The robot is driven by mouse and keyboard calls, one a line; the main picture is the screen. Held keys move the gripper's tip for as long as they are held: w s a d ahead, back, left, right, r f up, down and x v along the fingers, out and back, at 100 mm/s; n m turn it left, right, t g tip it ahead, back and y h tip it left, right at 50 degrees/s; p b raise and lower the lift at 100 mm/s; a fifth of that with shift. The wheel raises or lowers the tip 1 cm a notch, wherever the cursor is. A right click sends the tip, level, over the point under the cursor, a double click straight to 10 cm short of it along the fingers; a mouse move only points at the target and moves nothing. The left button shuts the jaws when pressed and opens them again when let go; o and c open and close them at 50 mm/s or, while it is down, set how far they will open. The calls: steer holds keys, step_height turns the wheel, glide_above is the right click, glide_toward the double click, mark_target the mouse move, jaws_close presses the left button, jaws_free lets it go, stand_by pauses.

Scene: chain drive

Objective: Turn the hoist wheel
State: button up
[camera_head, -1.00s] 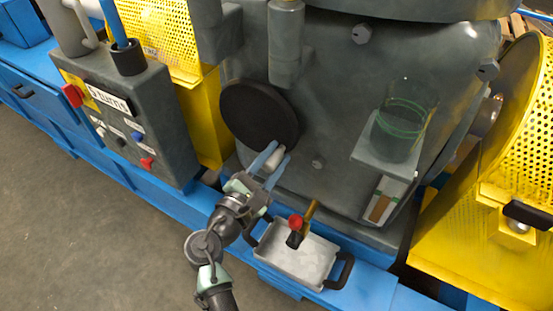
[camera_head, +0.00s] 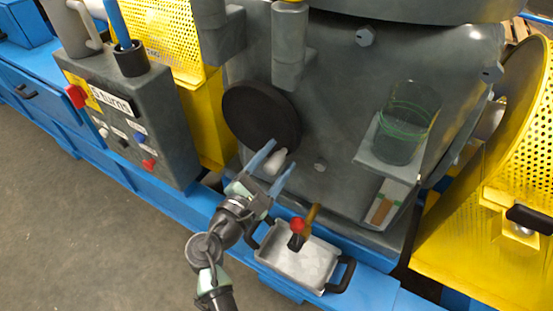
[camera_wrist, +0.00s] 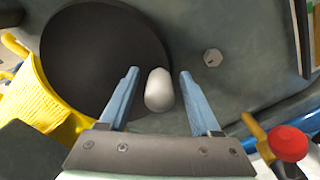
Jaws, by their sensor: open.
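The hoist wheel (camera_head: 261,116) is a dark round disc on the front of the grey housing. A pale, rounded handle (camera_head: 275,161) sits at its lower edge. In the wrist view the wheel (camera_wrist: 95,60) fills the upper left, and the white handle (camera_wrist: 159,90) lies between my two blue fingers, apart from both. My gripper (camera_head: 279,166) is open and empty, just below the wheel, with its fingers pointing up at the handle.
A grey tray (camera_head: 300,262) with black handles stands below right, by a red-knobbed valve (camera_head: 297,226). A control box (camera_head: 130,120) stands left. A glass cup (camera_head: 405,125) sits on a bracket at right. A bolt head (camera_wrist: 212,57) is right of the handle.

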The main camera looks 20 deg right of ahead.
steer(key=p+v, duration=0.2)
steer(key=v, duration=1.1)
steer(key=w+r+m+t+y, duration=0.2)
steer(key=w+r+m+y, duration=0.2)
steer(key=w+r+m, duration=0.45)
step_height(320, 180, up, 20)
steer(key=a+m+t+y, duration=0.3)
steer(key=m+t+y, duration=0.1)
steer(key=t, duration=0.2)
steer(key=s+a+r+m+t+y+p, duration=0.1)
steer(key=s+r+m+t+y, duration=0.2)
steer(key=s+r, duration=0.7)
steer(key=s+a+r+m+t+y+p, duration=0.2)
steer(key=s+r+t+y, duration=0.3)
steer(key=r, duration=1.1)
step_height(320, 180, up, 22)
steer(key=w+h+p, duration=0.1)
steer(key=p, duration=2.1)
steer(key=shift+r+h, duration=0.2)
steer(key=shift+h, duration=0.2)
